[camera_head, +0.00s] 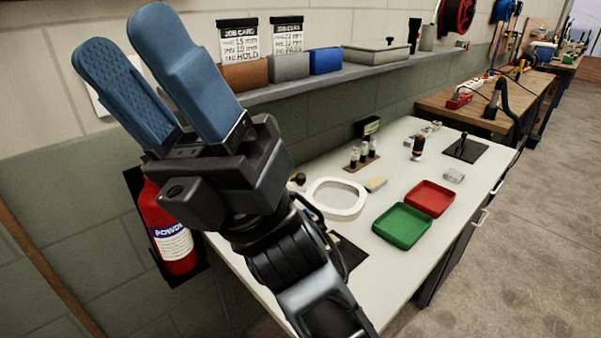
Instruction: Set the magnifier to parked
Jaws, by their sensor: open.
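The magnifier looks to be the white ring-shaped head (352,210) over the white bench top, behind my wrist in the picture. A small dark knob (298,179) shows at its left edge. Its arm and mount are mostly hidden by my arm, so I cannot tell its exact pose. My gripper (124,32) is raised in front of the wall at the upper left, with its two blue fingers pointing up and apart. It is open and empty, well away from the magnifier.
The bench (397,276) holds a green tray (402,226), a red tray (430,198), a vial rack (362,161) and an orange-black cylinder (418,147). A shelf (290,88) with bins runs along the wall. A fire extinguisher (168,230) hangs left. Floor at right is clear.

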